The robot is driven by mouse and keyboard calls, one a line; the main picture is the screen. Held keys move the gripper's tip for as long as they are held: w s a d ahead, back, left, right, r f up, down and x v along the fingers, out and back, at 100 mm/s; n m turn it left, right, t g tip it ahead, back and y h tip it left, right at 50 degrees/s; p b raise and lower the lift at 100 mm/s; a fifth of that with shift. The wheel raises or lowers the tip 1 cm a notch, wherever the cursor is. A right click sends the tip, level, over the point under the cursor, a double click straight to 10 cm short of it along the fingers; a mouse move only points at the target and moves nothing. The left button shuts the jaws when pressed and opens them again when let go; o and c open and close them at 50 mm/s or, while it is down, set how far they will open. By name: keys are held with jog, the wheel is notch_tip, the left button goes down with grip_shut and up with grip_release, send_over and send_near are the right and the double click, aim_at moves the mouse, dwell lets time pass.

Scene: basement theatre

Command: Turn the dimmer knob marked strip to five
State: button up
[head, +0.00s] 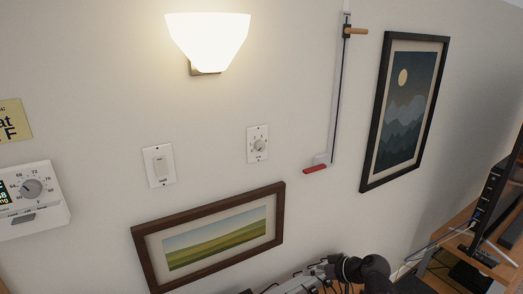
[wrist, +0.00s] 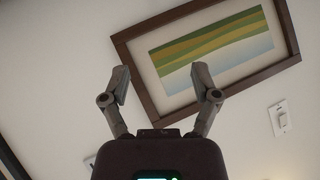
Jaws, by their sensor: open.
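A small white wall plate with a grey round dimmer knob (head: 259,145) is on the wall in the head view, right of a white switch plate (head: 158,165). Its label is too small to read, and the knob's setting cannot be made out. My gripper (wrist: 163,85) is open and empty in the wrist view, its two fingers apart in front of the framed field picture (wrist: 215,50). A white switch plate (wrist: 280,118) shows at the right of the wrist view. My arm shows at the bottom of the head view.
A lit wall lamp (head: 207,38) hangs above the plates. A thermostat with a dial (head: 30,195) is at the left. A vertical rod with a red end (head: 315,168) and a dark-framed picture (head: 405,108) are right of the knob. A desk with a monitor (head: 497,190) stands far right.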

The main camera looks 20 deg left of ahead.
jog(key=w+a+r+n+t+y+p, duration=0.1)
jog(key=a+r+y, duration=0.25)
jog(key=r, duration=0.25)
jog(key=a+r+n+t+y+p, duration=0.2)
jog(key=a+r, duration=0.2)
jog(key=r, duration=0.3)
jog(key=m+t+p, duration=0.4)
jog(key=t, duration=0.5)
send_near(262, 148)
jog(key=v, duration=0.4)
jog(key=shift+d+f, duration=0.1)
jog(key=shift+f, duration=0.1)
jog(key=shift+w, duration=0.1)
jog(key=shift+p+x, duration=2.6)
jog(key=shift+x, duration=4.2)
jog(key=shift+r, duration=0.1)
jog(key=shift+m, duration=0.3)
grip_shut()
